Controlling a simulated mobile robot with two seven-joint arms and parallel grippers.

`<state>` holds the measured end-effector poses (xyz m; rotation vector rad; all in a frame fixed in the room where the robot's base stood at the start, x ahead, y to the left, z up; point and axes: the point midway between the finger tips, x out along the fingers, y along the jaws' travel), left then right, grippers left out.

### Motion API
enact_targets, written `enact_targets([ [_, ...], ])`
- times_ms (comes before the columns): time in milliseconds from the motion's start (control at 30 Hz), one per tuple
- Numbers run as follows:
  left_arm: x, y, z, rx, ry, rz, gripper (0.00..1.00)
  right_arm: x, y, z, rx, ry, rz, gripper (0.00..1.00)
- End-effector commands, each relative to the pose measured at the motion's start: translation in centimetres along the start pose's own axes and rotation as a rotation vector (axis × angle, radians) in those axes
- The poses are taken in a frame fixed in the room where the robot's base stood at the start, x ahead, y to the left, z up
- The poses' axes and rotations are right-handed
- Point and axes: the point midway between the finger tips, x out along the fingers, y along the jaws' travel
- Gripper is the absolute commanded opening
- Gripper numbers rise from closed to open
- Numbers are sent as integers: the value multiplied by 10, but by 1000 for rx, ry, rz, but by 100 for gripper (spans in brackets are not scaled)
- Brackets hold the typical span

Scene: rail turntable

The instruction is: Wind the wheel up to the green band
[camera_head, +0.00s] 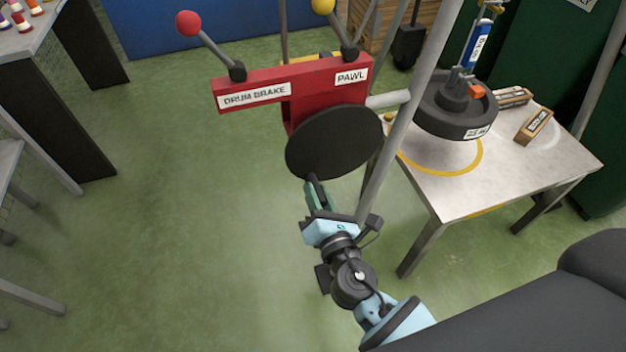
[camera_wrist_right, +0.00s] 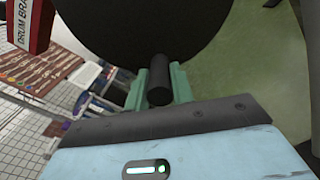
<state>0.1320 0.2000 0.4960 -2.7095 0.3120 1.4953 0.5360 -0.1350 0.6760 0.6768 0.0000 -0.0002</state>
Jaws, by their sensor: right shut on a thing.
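My right gripper (camera_head: 318,192) is shut on the dark crank handle (camera_wrist_right: 158,82) at the lower edge of the black winch disc (camera_head: 335,143). The green fingers lie on both sides of the handle in the right wrist view. A dark grey wheel (camera_head: 440,122) with a white label hangs under a blue and white upright device (camera_head: 478,45) and appears to be above the table. A yellow ring (camera_head: 478,163) is marked on the table below it. I cannot make out a green band. My left gripper is not in view.
The red winch housing (camera_head: 301,83) carries a red-knobbed drum brake lever (camera_head: 210,45) and a yellow-knobbed pawl lever (camera_head: 335,25). A grey post (camera_head: 398,140) stands close right of the disc. Small boxes (camera_head: 534,125) lie on the table (camera_head: 510,182).

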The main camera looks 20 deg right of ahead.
Motion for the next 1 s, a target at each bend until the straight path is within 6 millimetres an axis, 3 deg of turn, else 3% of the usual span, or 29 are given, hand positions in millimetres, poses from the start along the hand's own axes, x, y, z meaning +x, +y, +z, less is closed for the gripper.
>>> enact_targets([
  [533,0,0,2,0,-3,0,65,0,31,5,294,-1,11,0],
  [1000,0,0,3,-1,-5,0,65,1,36,7,330,-1,17,0],
])
